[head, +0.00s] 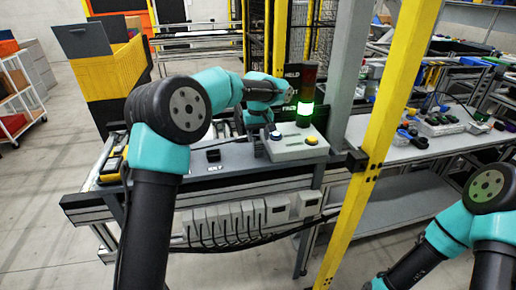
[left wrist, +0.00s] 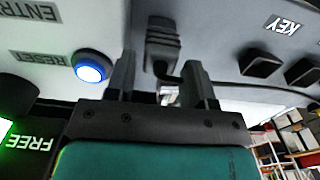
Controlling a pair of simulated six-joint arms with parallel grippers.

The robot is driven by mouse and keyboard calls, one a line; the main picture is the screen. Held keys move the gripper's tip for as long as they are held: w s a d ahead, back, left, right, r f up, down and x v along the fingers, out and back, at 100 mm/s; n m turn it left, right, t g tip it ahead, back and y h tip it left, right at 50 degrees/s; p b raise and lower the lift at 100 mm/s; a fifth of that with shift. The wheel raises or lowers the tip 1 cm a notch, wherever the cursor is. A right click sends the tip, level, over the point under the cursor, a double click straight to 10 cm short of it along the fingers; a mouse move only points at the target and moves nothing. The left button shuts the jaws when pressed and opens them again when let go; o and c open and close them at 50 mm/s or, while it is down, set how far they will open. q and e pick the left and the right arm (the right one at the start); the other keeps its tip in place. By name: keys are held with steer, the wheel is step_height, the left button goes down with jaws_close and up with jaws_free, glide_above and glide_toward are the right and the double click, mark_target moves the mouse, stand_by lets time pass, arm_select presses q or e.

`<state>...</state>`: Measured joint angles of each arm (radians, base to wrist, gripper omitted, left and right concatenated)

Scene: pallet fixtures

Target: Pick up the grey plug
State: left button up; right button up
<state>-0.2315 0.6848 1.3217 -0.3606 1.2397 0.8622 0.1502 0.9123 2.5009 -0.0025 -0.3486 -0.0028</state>
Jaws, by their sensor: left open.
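The grey plug (left wrist: 162,42) shows in the left wrist view as a dark grey ribbed body against a pale panel. A dark bent part and a shiny metal piece show below it. My left gripper (left wrist: 160,72) is open, with one finger on each side of the plug and a gap to each. Whether the plug is fully at fingertip depth I cannot tell. In the head view my left arm reaches over the pale control box (head: 297,147), and its wrist hides the plug and the fingers. My right gripper is out of view; only part of that arm shows at lower right.
A lit blue-white button (left wrist: 90,66) lies left of the fingers in the wrist view, and dark blocks (left wrist: 262,66) lie right. In the head view a green-lit signal tower (head: 306,97) rises behind the box. A yellow post (head: 385,120) stands to its right. A black block (head: 213,156) sits left.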

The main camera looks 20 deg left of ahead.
mark_target(258, 139)
arm_select(q)
steer(key=shift+f, duration=1.85)
steer(key=shift+c, duration=0.5)
steer(key=c, duration=0.6)
